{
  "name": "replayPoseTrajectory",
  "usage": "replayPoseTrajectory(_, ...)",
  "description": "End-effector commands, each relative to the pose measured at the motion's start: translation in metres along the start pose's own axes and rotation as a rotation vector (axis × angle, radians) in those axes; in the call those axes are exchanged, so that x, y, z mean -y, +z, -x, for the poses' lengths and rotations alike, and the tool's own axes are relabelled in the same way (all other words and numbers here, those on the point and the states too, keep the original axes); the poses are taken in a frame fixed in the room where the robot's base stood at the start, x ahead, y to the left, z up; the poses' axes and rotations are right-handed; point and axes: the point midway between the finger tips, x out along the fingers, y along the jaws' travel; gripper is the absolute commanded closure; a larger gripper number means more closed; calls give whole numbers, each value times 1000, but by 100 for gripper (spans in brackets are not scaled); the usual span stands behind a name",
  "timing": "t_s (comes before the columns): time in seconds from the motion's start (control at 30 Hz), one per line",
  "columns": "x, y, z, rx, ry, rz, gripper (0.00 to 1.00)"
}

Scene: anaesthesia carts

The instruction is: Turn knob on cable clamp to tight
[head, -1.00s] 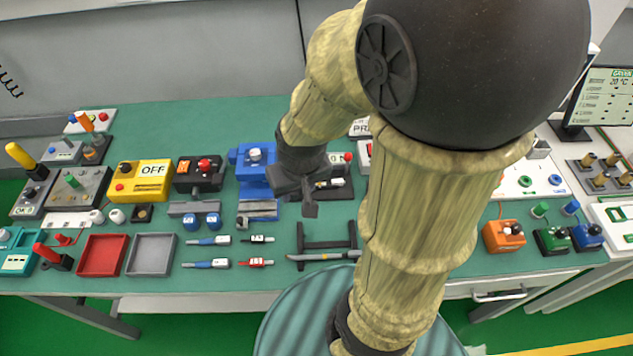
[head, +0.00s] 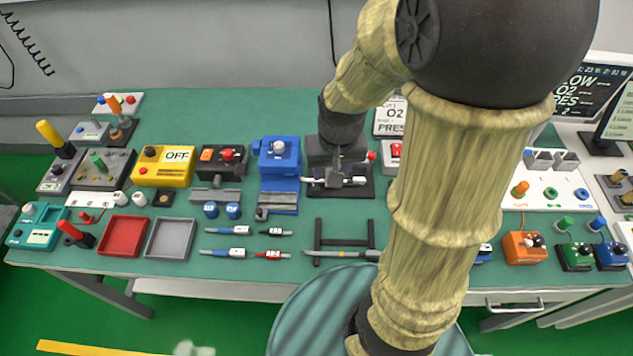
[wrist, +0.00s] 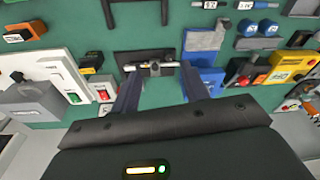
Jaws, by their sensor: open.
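A small fixture on a black base plate (head: 345,188), with a silver bar-like piece (head: 350,181) across it, stands at the back middle of the table; it looks like the cable clamp. My gripper (head: 335,168) is above its rear part, pointing down, and covers some of it. In the wrist view my gripper (wrist: 160,78) is open, with its dark fingers apart and nothing held. The silver piece (wrist: 152,68) and black plate (wrist: 140,57) show just past and between the fingertips. I cannot tell whether they touch, or how the knob is turned.
A blue device (head: 279,153) with a pale knob stands close left of the clamp. A red-tipped part (head: 371,155) shows close right of my gripper. A black stand (head: 345,233) lies in front, near several pen-like tools. Green table between them is clear.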

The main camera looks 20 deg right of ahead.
Motion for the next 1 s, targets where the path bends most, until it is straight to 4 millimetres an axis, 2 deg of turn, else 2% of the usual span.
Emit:
replayPoseTrajectory(0.03, -2, -16, -3, 32, -2, -46, 55)
replayPoseTrajectory(0.2, -6, -64, -18, 164, -14, -227, 55)
replayPoseTrajectory(0.5, -20, -135, -56, 401, -40, -528, 55)
replayPoseTrajectory(0.7, -28, -157, -73, 503, -52, -642, 55)
replayPoseTrajectory(1.0, -28, -159, -75, 516, -54, -657, 55)
